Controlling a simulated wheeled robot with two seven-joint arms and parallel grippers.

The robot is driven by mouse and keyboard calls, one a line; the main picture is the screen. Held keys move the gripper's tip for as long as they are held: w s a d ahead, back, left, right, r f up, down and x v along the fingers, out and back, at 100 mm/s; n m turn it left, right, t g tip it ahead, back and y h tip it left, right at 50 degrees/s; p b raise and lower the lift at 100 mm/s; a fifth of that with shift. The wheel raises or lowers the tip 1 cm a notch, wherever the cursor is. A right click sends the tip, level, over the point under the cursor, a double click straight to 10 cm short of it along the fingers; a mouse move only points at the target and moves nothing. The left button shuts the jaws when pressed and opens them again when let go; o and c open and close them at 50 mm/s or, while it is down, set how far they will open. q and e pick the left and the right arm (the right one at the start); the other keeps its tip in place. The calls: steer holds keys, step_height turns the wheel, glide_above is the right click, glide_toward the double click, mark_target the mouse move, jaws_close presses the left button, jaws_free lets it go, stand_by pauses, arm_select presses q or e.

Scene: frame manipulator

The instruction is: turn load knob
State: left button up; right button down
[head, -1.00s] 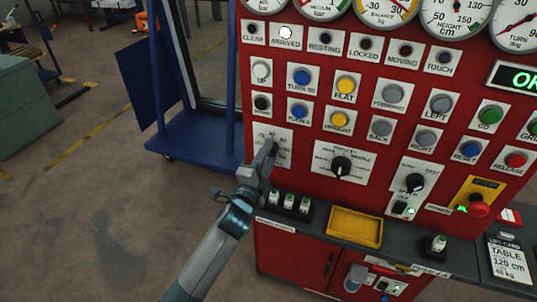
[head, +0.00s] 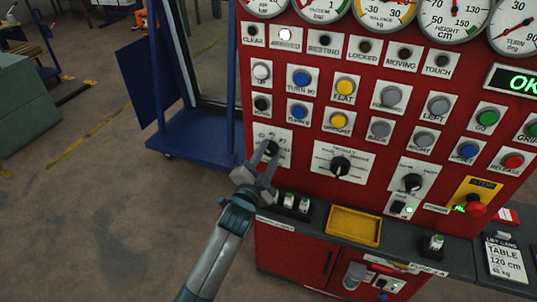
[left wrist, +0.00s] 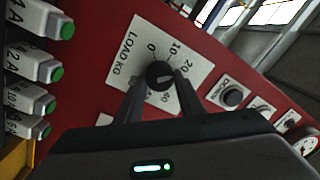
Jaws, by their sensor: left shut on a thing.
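The load knob (left wrist: 158,74) is a round black knob on a white plate (left wrist: 144,50) marked LOAD KG, with numbers around it. In the head view the knob (head: 270,148) is at the left edge of the red panel, partly behind my fingers. My left gripper (head: 268,160) comes from below, one finger on each side of the knob. In the left wrist view my left gripper (left wrist: 155,88) is shut on the knob, with its tips at the knob's sides. My right gripper is not in view.
The red panel (head: 310,180) carries several buttons, lamps and gauges. Right of the load plate is another black knob (head: 340,166). Below are a ledge with white-green plugs (head: 290,202) and a yellow tray (head: 353,226). A red stop button (head: 476,207) is at the right.

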arm_select(q)
steer(key=shift+f, duration=0.1)
steer(key=o, duration=1.1)
steer(key=shift+c, duration=0.2)
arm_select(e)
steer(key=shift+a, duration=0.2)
arm_select(q)
steer(key=shift+s, duration=0.1)
steer(key=b+v, duration=0.3)
steer(key=v, duration=1.4)
steer(key=shift+b, duration=0.35)
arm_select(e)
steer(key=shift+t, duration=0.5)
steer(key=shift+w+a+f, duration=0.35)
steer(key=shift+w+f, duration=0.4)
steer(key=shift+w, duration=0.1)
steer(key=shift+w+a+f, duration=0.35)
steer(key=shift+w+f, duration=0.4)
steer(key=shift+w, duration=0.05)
